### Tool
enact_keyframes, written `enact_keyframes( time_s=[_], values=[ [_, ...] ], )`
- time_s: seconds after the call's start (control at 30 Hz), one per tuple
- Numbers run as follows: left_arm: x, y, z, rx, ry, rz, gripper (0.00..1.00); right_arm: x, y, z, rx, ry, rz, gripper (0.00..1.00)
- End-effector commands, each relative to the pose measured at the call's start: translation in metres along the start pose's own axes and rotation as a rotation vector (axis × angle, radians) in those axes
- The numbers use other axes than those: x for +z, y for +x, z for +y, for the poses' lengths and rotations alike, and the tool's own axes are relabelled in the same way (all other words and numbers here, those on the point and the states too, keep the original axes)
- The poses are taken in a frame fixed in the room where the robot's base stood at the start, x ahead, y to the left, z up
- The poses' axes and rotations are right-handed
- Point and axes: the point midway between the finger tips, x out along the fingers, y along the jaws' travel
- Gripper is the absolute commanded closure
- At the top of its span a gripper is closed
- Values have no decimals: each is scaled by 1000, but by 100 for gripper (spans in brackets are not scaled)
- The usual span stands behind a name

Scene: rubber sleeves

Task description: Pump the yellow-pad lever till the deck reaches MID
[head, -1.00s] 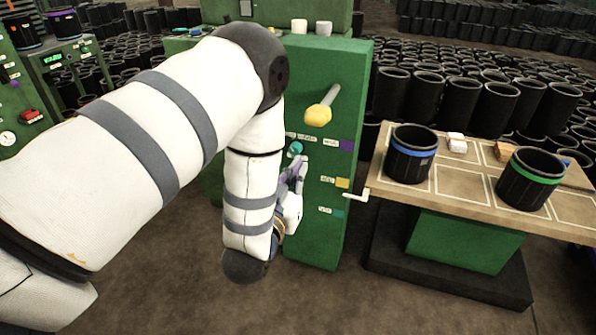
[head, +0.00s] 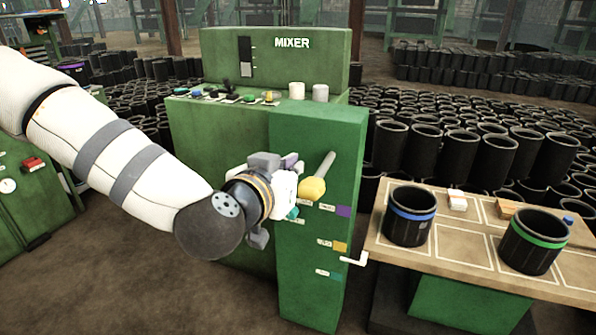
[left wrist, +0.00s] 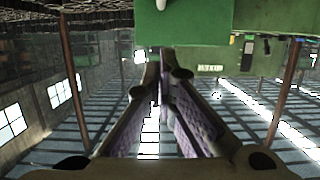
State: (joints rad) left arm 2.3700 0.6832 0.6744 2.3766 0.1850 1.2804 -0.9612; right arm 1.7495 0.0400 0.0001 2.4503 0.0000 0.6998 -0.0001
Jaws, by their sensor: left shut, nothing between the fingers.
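The yellow pad (head: 313,189) sits on the end of a grey lever rod (head: 326,163) on the green cabinet (head: 312,280). My left gripper (head: 291,163) is shut and empty, just left of the pad and slightly above it; I cannot tell whether they touch. Its closed fingers (left wrist: 162,58) also show in the left wrist view, with no pad visible there. A teal knob (head: 293,213) is partly hidden below the gripper. The wooden deck (head: 455,238) stands at right. A white pointer (head: 354,259) at its left edge is just below the yellow mark (head: 340,246). My right gripper is not in view.
A purple mark (head: 343,211) is above the yellow one and a teal mark (head: 335,275) below. A blue-banded sleeve (head: 410,222) and a green-banded sleeve (head: 533,248) stand on the deck. The mixer (head: 275,60) rises behind. Many black sleeves fill the background.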

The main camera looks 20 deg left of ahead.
Motion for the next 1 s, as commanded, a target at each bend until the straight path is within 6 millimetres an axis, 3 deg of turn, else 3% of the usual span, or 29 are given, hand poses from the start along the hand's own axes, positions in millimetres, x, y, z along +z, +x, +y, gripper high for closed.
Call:
enact_keyframes(
  time_s=[0.27,0.57,0.7,0.8,1.0],
  values=[
    [2,14,-1,-4,-1,-3,100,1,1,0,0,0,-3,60],
    [4,78,-2,-6,-1,-4,100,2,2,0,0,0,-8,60],
    [14,107,-2,-4,-3,-15,100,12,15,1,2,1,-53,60],
    [30,109,-2,-4,-2,-15,100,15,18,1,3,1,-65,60],
    [42,111,-2,-4,-1,-5,100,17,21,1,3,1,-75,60]
  ],
)
